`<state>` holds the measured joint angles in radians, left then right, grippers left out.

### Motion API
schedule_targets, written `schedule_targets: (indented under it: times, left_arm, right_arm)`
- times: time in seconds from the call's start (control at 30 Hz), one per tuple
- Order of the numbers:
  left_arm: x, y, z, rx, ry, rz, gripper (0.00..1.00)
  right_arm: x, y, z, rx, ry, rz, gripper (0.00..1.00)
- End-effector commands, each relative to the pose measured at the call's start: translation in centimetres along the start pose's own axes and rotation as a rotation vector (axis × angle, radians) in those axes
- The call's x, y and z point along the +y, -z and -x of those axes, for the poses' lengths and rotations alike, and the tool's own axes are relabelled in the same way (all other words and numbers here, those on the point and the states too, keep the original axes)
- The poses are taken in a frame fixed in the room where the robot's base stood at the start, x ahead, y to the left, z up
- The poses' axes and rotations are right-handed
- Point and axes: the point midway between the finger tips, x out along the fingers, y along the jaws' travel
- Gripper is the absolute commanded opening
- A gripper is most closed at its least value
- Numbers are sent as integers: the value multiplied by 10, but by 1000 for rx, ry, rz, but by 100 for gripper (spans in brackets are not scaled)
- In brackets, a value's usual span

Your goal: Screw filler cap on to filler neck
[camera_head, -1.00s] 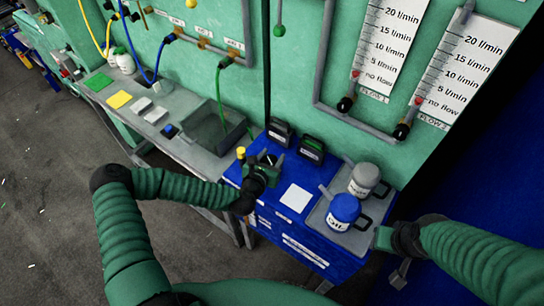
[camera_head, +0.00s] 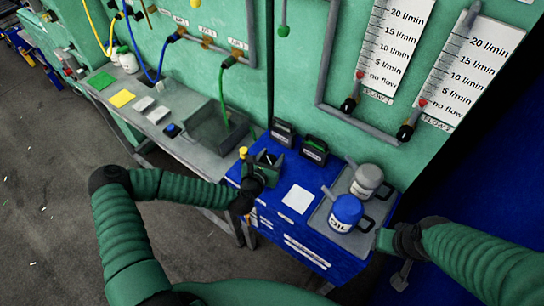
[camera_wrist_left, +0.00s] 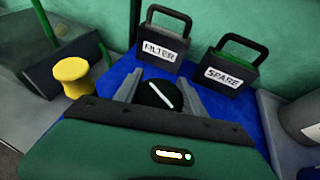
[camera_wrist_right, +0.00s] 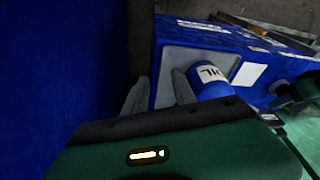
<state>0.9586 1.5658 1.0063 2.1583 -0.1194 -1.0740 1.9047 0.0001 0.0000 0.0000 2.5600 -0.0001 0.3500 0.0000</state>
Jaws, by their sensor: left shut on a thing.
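A round black cap with a white bar across its top (camera_wrist_left: 160,95) sits between the grey fingers of my left gripper (camera_wrist_left: 158,88), which is shut on it. In the head view my left gripper (camera_head: 269,161) is over the back left of the blue cabinet top. Whatever is under the black cap is hidden, so I cannot tell whether it sits on the filler neck. A yellow spool-shaped piece (camera_wrist_left: 72,77) stands left of the gripper, apart from it. My right gripper (camera_head: 402,274) is open and empty, off the cabinet's right side.
Black-handled FILTER (camera_wrist_left: 163,45) and SPARE (camera_wrist_left: 230,72) boxes stand just behind the left gripper. A blue OIL can (camera_head: 346,211) and a grey can (camera_head: 366,181) stand on a grey tray (camera_head: 322,215). A white sheet (camera_head: 298,198) lies on the cabinet. Green wall behind.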

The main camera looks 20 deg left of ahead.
Motion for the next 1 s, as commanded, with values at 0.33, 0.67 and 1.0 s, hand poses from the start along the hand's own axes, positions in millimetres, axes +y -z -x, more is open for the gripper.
schedule_targets:
  times: [0.33,0.67,1.0]
  left_arm:
    - [0,9,-4,0,0,0,8]
    - [0,16,-7,0,-1,0,49]
    - [0,15,-6,0,0,0,73]
  right_arm:
    - [0,-2,-8,0,0,0,32]
    - [0,-3,-14,0,0,0,32]
    - [0,-3,-13,0,0,0,32]
